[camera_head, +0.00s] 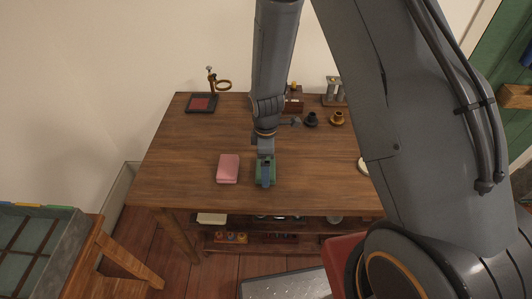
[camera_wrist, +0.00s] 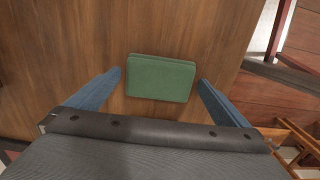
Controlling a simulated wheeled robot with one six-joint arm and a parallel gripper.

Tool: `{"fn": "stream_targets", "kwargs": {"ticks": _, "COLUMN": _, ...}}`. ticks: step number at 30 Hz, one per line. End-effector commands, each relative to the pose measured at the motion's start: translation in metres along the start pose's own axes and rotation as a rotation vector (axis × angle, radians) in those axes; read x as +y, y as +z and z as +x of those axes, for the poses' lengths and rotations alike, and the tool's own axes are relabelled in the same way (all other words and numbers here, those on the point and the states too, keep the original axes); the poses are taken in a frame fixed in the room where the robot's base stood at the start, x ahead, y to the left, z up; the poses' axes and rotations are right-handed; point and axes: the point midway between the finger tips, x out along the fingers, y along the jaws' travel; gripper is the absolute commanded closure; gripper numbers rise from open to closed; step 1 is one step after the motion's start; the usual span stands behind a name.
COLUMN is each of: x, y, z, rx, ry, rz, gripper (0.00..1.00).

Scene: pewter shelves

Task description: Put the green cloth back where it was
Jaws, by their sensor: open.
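The green cloth (camera_wrist: 161,78) is a folded, flat rectangle lying on the wooden table, seen whole in the wrist view. In the head view the green cloth (camera_head: 259,178) is partly covered by my gripper (camera_head: 266,182). In the wrist view my gripper (camera_wrist: 160,80) is open, with one blue finger to the left of the cloth and one to the right. There is a gap of bare wood between each finger and the cloth. I cannot tell exactly how high the fingertips are above the table.
A folded pink cloth (camera_head: 228,169) lies left of the green one on the table (camera_head: 180,150). A black tray with a red inset (camera_head: 201,103), a dark pot (camera_head: 311,119) and a golden pot (camera_head: 337,118) stand at the back. A compartmented crate (camera_head: 64,243) is lower left.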

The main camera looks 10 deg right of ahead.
Motion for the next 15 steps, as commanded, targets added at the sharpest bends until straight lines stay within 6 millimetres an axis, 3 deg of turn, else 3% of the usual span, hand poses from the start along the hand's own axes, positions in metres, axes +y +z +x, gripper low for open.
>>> {"fn": "stream_targets", "kwargs": {"ticks": 15, "x": 0.001, "y": 0.0, "z": -0.07, "rx": 0.002, "ry": 0.004, "rz": 0.0, "gripper": 0.0}}
